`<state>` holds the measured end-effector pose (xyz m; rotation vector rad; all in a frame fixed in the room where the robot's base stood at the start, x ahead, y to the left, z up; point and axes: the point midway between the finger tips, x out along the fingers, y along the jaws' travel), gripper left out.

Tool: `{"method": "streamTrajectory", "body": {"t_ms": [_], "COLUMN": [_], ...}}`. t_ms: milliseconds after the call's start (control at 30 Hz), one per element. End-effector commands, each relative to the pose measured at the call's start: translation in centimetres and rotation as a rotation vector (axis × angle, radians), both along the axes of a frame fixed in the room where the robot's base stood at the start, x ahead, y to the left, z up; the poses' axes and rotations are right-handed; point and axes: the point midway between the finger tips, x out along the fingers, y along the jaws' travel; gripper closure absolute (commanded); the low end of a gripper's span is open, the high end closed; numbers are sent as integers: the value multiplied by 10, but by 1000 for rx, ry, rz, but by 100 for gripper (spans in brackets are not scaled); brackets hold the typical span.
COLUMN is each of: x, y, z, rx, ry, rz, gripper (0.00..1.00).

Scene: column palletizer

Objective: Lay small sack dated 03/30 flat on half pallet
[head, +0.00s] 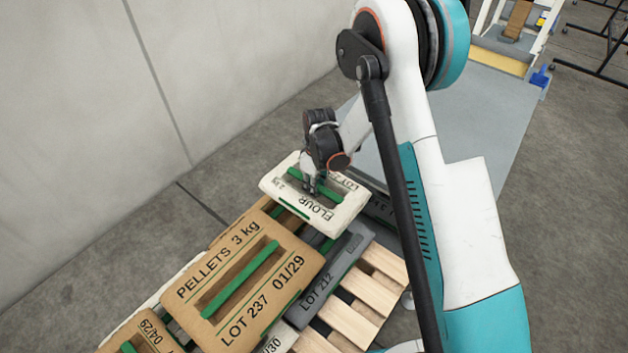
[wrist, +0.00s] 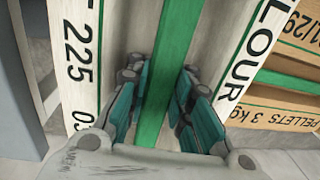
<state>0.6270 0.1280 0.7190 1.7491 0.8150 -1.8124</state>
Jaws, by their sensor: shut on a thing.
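My gripper (head: 312,188) is shut on the green handle strip of a white flour sack (head: 347,212). In the wrist view the green strip (wrist: 158,75) runs between the fingers, and the sack (wrist: 118,25) reads "LOT 225" with a date beginning "03"; the rest is hidden. The sack hangs roughly level at the far end of the loaded wooden pallet (head: 378,292). I cannot tell its exact height or whether it touches anything below. The pallet's bare slats show at the near right.
A brown pellets sack (head: 203,270), dated 01/29, lies on the stack. A grey sack (head: 322,282) marked LOT 212 lies beside it. Another brown sack (head: 143,332) and a white one ending "/30" (head: 277,341) are partly hidden. A wall (head: 200,60) stands at left.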

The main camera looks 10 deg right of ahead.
Motion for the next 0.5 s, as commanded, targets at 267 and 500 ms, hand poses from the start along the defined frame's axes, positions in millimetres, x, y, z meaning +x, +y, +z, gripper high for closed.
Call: {"method": "streamTrajectory", "body": {"t_ms": [267, 500], "x": [0, 0], "y": [0, 0], "z": [-34, -42], "rx": [0, 0], "ry": [0, 0], "rz": [0, 0], "gripper": [100, 100]}}
